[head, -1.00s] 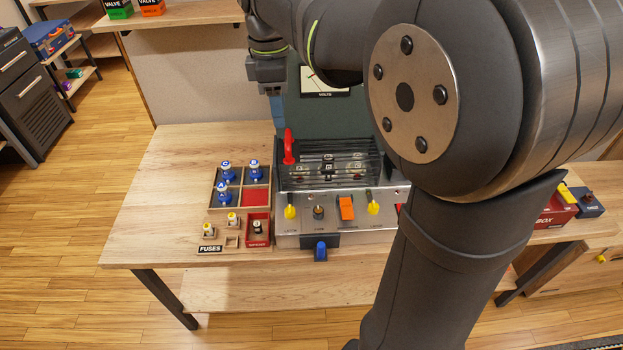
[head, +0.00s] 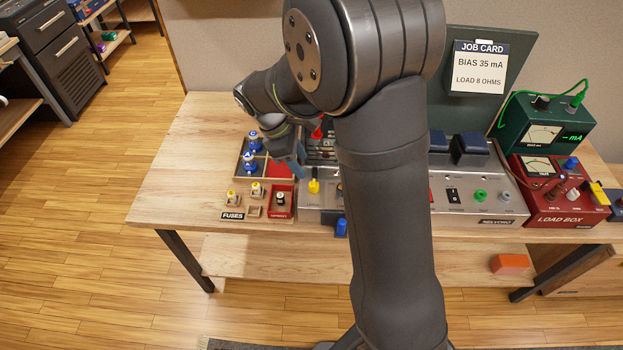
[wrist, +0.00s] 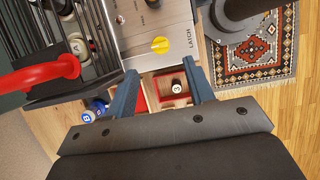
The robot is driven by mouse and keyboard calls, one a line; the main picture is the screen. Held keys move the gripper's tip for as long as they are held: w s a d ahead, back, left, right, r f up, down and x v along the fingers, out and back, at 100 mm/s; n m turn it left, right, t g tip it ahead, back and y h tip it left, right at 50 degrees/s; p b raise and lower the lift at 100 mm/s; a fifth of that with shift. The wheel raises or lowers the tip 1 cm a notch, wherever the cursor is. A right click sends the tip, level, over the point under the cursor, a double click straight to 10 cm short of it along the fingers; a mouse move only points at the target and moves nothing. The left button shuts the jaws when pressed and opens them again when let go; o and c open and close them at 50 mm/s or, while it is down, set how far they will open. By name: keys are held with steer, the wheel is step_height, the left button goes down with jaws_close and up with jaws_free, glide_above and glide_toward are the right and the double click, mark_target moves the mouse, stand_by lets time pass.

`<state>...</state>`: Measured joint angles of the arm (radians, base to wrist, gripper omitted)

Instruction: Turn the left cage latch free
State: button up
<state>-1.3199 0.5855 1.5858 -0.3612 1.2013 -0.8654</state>
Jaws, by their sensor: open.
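The left cage latch is a yellow knob (head: 314,187) on the metal front panel of the amp, below the barred cage. In the wrist view the yellow knob (wrist: 160,45) sits beside the word LATCH. My gripper (head: 300,172) is just left of and above the knob in the head view. In the wrist view my gripper (wrist: 160,71) has its two blue fingers apart, with nothing between the tips. The knob lies just beyond them, apparently untouched. The cage (wrist: 62,50) has dark bars and a red handle (wrist: 45,75). My arm hides much of the cage in the head view.
Left of the amp are a wooden tray with blue-topped tubes (head: 250,160), a fuse holder (head: 232,216) and a red tray (head: 281,212). A blue knob (head: 341,227) sticks out below the panel. A red load box (head: 560,205) stands at right. The table's left end is clear.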

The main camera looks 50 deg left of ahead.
mark_target(314, 183)
steer(key=x, duration=0.8)
steer(key=shift+c, duration=0.2)
steer(key=c, duration=1)
